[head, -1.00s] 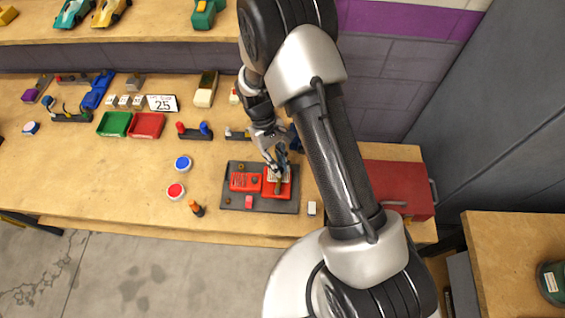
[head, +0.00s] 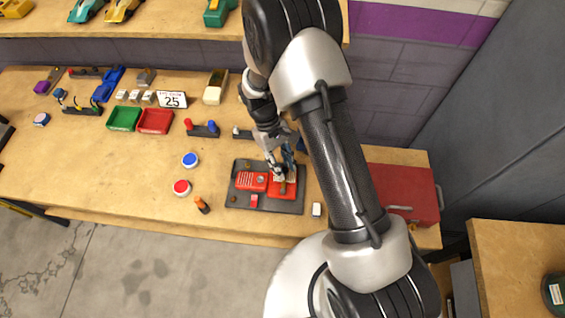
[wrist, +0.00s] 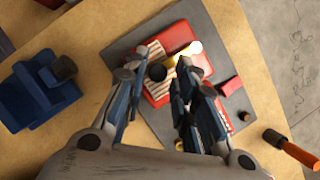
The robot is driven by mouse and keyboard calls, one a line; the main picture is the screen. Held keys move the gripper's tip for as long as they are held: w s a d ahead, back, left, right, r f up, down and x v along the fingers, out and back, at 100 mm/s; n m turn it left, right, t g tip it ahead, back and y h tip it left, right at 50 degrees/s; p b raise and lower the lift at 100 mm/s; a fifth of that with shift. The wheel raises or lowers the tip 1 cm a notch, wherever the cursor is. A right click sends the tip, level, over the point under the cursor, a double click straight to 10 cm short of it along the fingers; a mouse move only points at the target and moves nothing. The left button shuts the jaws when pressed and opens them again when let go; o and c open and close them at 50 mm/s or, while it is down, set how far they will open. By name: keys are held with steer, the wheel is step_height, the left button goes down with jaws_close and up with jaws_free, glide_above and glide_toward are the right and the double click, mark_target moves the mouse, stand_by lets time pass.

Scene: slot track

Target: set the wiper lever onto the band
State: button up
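A red controller body with a pale ribbed band (wrist: 165,85) sits on a dark grey base plate (head: 240,201). The right finger hides part of the lever. My gripper also shows in the head view (head: 280,170).
A blue fixture (wrist: 35,90) stands left in the wrist view. A red toolbox (head: 400,190) is at the right. The bench's left front is clear.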

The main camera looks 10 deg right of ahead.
steer(key=shift+o, duration=1)
steer(key=shift+w, duration=0.1)
steer(key=shift+r, duration=0.1)
steer(key=shift+w+r, duration=0.1)
steer(key=shift+r, duration=0.1)
steer(key=v, duration=1.1)
steer(key=shift+r, duration=0.25)
